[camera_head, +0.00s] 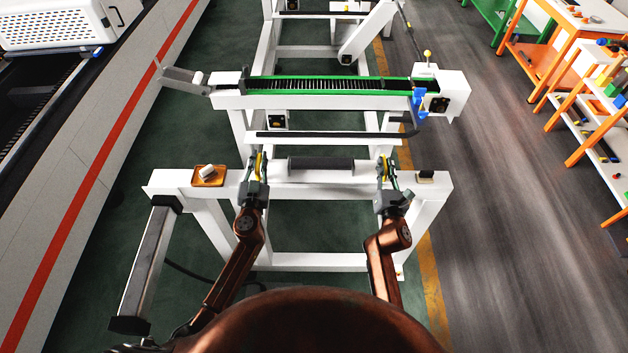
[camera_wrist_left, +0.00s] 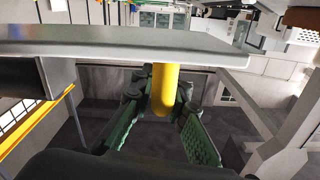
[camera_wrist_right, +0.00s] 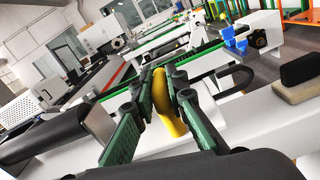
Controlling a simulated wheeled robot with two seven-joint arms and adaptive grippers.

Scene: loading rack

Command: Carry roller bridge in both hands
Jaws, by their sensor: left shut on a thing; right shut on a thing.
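The roller bridge, with its dark roller (camera_head: 320,164), is between my two grippers, level with the front white frame. I cannot tell whether it rests on the frame or is clear of it. My left gripper (camera_head: 258,168) is shut on the yellow left handle, which shows in the left wrist view (camera_wrist_left: 164,90) between the green fingers. My right gripper (camera_head: 383,172) is shut on the yellow right handle, which shows in the right wrist view (camera_wrist_right: 163,98) between the fingers. The bridge's ends are partly hidden by the grippers.
The front white frame (camera_head: 300,262) carries an orange tray (camera_head: 197,183) at left and a dark block (camera_head: 426,176) at right. A green-edged conveyor (camera_head: 320,84) stands behind, with a black bar (camera_head: 330,134) before it. Orange workbenches are at right; the grey floor before them is clear.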

